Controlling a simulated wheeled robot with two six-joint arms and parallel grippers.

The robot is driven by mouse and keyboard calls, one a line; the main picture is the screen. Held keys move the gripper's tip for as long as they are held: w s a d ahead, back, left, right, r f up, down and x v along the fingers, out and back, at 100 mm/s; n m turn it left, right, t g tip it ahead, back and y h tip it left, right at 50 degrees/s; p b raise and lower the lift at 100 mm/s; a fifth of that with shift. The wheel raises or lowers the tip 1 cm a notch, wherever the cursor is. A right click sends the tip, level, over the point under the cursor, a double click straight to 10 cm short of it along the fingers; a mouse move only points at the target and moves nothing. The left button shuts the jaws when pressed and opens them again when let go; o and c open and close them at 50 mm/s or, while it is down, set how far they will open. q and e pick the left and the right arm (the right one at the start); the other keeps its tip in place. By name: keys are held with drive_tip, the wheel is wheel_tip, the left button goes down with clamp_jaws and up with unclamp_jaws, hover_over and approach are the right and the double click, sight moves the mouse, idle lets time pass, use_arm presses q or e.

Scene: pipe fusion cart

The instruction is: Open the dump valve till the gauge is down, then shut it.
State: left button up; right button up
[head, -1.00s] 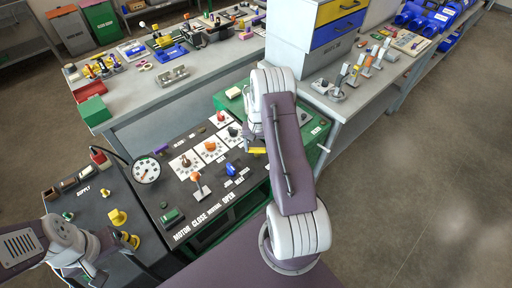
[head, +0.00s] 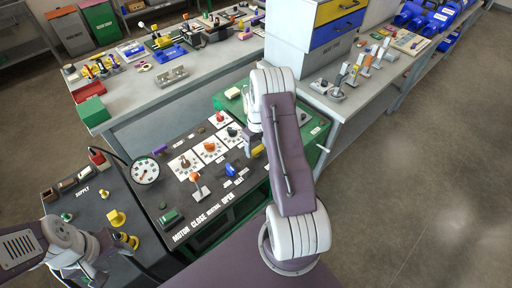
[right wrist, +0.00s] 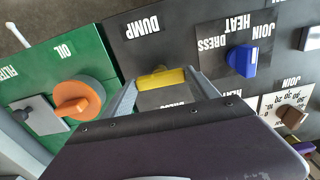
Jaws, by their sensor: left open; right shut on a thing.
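The yellow dump valve handle (right wrist: 160,79) sits below the DUMP label in the right wrist view. My right gripper (right wrist: 163,86) is shut on it, with a finger on each side. In the head view only a bit of the yellow handle (head: 258,150) shows beside my right arm, which hides most of that gripper. The round white gauge (head: 145,171) stands at the left of the black panel; its needle is too small to read surely. My left gripper (head: 95,272) is open and empty at the lower left, near the supply unit.
A blue knob (right wrist: 242,60) is right of the handle and an orange knob (right wrist: 78,100) is left of it in the right wrist view. Yellow fittings (head: 117,218) stand on the supply unit near my left gripper. A grey workbench (head: 140,115) lies behind.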

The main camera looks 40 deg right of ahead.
drive_tip(key=shift+a+f, duration=0.15)
idle(0.4)
drive_tip(key=o, duration=1.2)
drive_tip(key=shift+o, duration=0.8)
drive_tip(key=shift+w, duration=0.1)
drive_tip(key=shift+w+a, duration=0.1)
drive_tip(key=shift+w, duration=0.35)
drive_tip(key=r, duration=0.8)
drive_tip(key=shift+s+r, duration=0.2)
drive_tip(key=shift+r, duration=0.15)
drive_tip(key=shift+w+r, duration=0.1)
drive_tip(key=shift+w, duration=0.15)
drive_tip(key=shift+a, duration=0.1)
